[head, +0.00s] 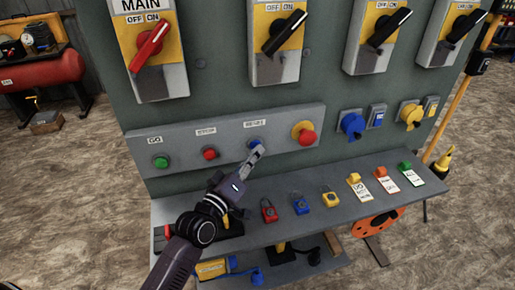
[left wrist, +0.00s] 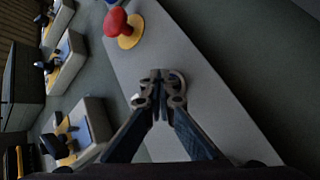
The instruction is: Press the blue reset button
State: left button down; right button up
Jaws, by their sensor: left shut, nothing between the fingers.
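The blue reset button (head: 254,143) sits on the grey button strip (head: 285,121), under a small white label, between a red button and a red mushroom button. Only part of it shows above my left gripper (head: 260,149), which is shut and empty with its tips at or just in front of the button. In the left wrist view my closed fingertips (left wrist: 160,76) cover the button's place, and only a pale ring shows around them. Whether the tips touch the button I cannot tell. My right gripper is not in view.
A green button (head: 161,161) and a red button (head: 210,153) are to the left. The red mushroom button (head: 306,136) on its yellow base is close on the right. Below, a shelf (head: 290,228) holds padlocks and tags. Rotary switches, including the red-handled one (head: 150,45), are above.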

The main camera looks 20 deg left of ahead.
pick_arm(q)
jog(key=shift+w+a+r, duration=0.2)
jog(key=shift+a, duration=0.05)
jog(key=shift+s+p, duration=0.1)
jog(key=shift+p, duration=0.25)
dwell(0.3)
jog(key=s+d+p, duration=0.2)
jog(key=s+d, duration=0.1)
jog(key=s, duration=0.2)
jog(key=shift+d+f, duration=0.2)
jog(key=shift+d, duration=0.1)
dwell(0.4)
